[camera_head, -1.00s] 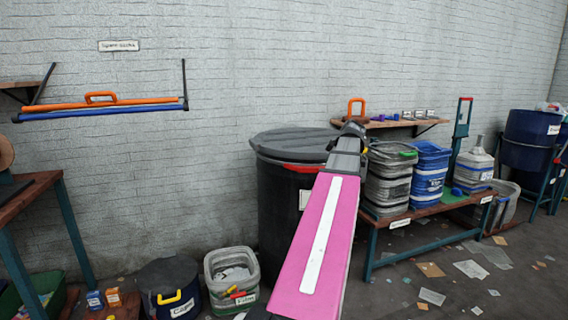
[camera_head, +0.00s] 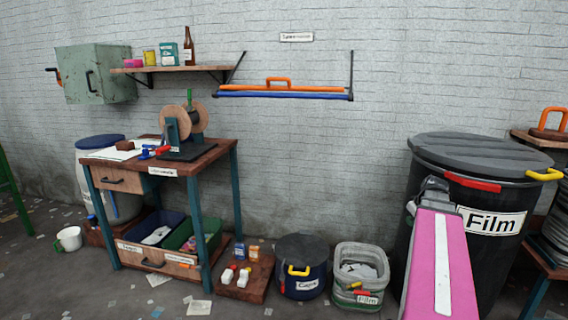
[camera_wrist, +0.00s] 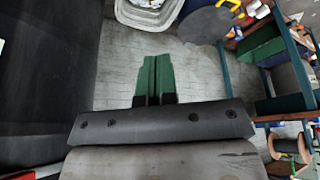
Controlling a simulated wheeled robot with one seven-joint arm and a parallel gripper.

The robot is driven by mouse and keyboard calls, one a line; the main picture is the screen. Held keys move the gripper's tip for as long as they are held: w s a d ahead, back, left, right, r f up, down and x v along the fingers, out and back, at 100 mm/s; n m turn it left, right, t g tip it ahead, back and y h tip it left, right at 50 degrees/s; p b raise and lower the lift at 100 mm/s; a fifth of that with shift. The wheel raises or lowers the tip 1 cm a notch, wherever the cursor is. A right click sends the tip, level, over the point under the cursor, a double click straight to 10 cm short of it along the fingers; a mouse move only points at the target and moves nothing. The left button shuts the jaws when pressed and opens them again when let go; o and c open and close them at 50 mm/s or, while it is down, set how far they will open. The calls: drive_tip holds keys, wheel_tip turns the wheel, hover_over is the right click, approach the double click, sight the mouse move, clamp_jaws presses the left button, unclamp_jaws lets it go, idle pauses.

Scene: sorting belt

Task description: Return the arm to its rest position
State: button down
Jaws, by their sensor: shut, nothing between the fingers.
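My arm, a pink link with a white strip, rises at the lower right of the head view, in front of the big black bin. My gripper (camera_wrist: 154,78) shows in the wrist view as two green fingers lying together. In the head view the fingers cannot be made out beyond the dark end of the arm.
The black bin (camera_head: 462,160) labelled Film stands close to my arm. A wall shelf (camera_head: 185,69) hangs above. Scraps litter the floor.

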drive_tip(key=s+a+f+m+g, duration=0.1)
drive_tip(key=s+a+f, duration=0.2)
drive_tip(key=a+f, duration=0.3)
drive_tip(key=s+a+f+m+g, duration=0.1)
drive_tip(key=a+f, duration=0.5)
drive_tip(key=a, duration=0.7)
drive_tip(key=s+a+f+m+g+h, duration=0.1)
drive_tip(key=s+a+f+m+g, duration=0.1)
drive_tip(key=s+a+f, duration=0.2)
drive_tip(key=a+f, duration=0.3)
drive_tip(key=a, duration=0.3)
drive_tip(key=shift+s+a, duration=0.2)
drive_tip(key=shift+s, duration=0.15)
